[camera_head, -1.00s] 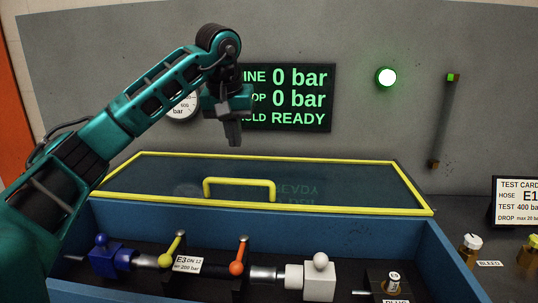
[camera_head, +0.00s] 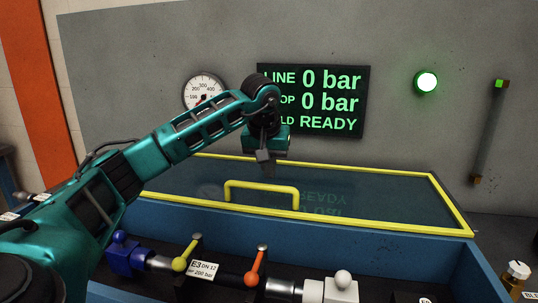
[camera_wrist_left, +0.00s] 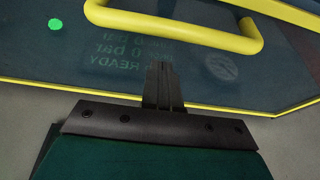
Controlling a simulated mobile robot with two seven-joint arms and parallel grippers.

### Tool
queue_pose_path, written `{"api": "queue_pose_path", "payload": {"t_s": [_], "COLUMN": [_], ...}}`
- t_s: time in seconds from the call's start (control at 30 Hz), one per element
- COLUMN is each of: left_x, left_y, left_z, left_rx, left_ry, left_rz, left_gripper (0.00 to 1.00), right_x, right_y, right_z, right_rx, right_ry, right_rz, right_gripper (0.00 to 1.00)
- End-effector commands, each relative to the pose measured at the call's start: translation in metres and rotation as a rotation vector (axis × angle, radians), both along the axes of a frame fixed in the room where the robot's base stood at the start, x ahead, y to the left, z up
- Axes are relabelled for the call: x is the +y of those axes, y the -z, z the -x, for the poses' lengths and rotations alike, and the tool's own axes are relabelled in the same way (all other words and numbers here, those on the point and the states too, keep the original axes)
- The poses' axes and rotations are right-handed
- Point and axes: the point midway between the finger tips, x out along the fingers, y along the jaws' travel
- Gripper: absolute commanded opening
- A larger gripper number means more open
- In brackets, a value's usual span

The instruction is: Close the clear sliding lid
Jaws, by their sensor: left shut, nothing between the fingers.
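The clear sliding lid (camera_head: 365,202) has a yellow frame and lies over the back part of a blue box (camera_head: 400,246). Its yellow handle (camera_head: 262,187) stands near the lid's front edge. The front of the box is uncovered. My left gripper (camera_head: 264,168) hangs above the lid, behind the handle, and is shut and empty. In the left wrist view its closed fingers (camera_wrist_left: 162,88) point over the lid, apart from the handle (camera_wrist_left: 175,25). My right gripper is not in view.
Inside the box are a blue fitting (camera_head: 124,257), a yellow lever (camera_head: 186,255), an orange lever (camera_head: 255,267) and a white fitting (camera_head: 340,289). Behind stand a gauge (camera_head: 204,91), a display (camera_head: 313,100) reading READY and a green lamp (camera_head: 426,82).

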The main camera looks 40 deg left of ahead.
Motion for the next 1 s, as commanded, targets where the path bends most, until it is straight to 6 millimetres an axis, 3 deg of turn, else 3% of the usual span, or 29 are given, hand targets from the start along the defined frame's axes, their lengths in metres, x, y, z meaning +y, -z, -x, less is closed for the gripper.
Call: {"api": "queue_pose_path", "payload": {"t_s": [0.3, 1.0], "left_x": [-0.011, -0.005], "left_y": [0.005, 0.004], "left_z": [0.021, 0.023], "left_rx": [0.003, 0.002], "left_ry": [0.0, -0.003], "left_rz": [-0.001, 0.0], "left_gripper": [0.0, 0.0], "right_x": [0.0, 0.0], "right_y": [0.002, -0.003], "right_z": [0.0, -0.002], "right_rx": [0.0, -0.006], "right_ry": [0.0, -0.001], "right_rz": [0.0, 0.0], "right_gripper": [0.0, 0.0]}}
